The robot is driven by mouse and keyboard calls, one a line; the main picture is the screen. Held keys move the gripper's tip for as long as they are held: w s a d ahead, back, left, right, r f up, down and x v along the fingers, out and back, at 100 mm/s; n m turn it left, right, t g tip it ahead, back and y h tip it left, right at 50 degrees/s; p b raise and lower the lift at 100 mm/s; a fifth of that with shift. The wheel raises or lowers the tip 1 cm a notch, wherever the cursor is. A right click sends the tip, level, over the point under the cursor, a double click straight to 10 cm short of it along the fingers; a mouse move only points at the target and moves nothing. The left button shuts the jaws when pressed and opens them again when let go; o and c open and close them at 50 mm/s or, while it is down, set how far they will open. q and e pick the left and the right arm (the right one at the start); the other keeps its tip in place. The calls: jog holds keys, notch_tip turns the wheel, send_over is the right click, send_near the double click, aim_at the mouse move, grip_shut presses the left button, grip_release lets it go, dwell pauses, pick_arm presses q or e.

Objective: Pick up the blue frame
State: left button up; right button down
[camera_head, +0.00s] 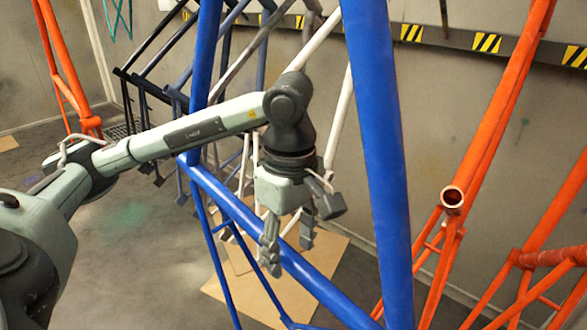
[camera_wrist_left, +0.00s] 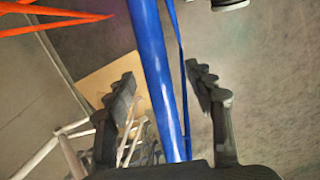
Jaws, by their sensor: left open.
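The blue frame (camera_head: 378,140) hangs close in front of me in the head view, with two tall tubes and a slanting lower tube. My left arm reaches in from the left, and my left gripper (camera_head: 288,240) points down at the slanting lower tube. In the left wrist view the left gripper (camera_wrist_left: 165,95) is open, with a blue tube (camera_wrist_left: 155,70) running between its two fingers. I cannot tell whether the fingers touch the tube. A thinner blue tube also shows near the right finger. My right gripper is not in view.
Orange frames (camera_head: 490,130) hang at the right, and another orange frame (camera_head: 62,80) at the left. Black, grey and white frames hang behind the blue one. Cardboard (camera_head: 325,262) lies on the grey floor. A wall rail (camera_head: 460,40) has yellow and black stripes.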

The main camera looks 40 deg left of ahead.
aim_at(293, 254)
pick_arm(q)
jog(key=f, duration=0.4)
jog(key=shift+w+f, duration=0.15)
jog(key=shift+w, duration=0.05)
jog(key=shift+c, duration=0.5)
grip_shut()
jog(key=shift+w, duration=0.1)
